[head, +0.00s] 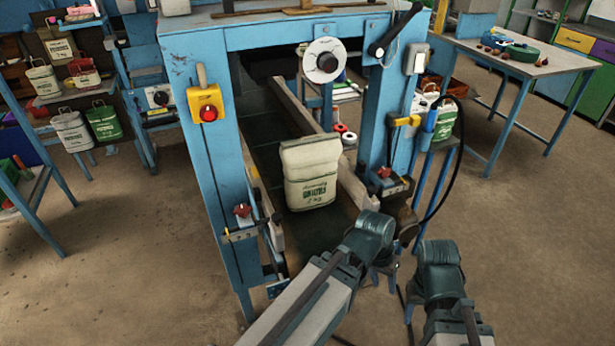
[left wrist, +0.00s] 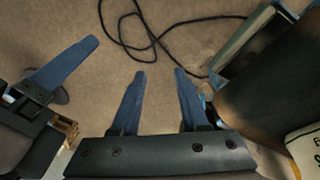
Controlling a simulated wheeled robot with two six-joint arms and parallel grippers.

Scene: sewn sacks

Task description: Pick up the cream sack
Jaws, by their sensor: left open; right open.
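The cream sack (head: 310,175) stands upright on the dark belt (head: 262,150) inside the blue machine frame, its folded top up and green lettering on its front. A corner of it shows at the lower right of the left wrist view (left wrist: 305,150). My left gripper (left wrist: 160,72) is open and empty, its blue fingers apart over the floor, to the right of and nearer than the sack in the head view (head: 388,268). My right gripper (head: 408,300) is lower and farther right, away from the sack; its fingers are mostly hidden, and one shows in the left wrist view.
The blue frame's posts (head: 208,165) stand on both sides of the belt, with a yellow switch box (head: 206,104) on the left one. A black cable (left wrist: 150,40) lies on the floor. Other sacks (head: 104,120) stand on shelves at the left. A grey table (head: 520,60) is at the right.

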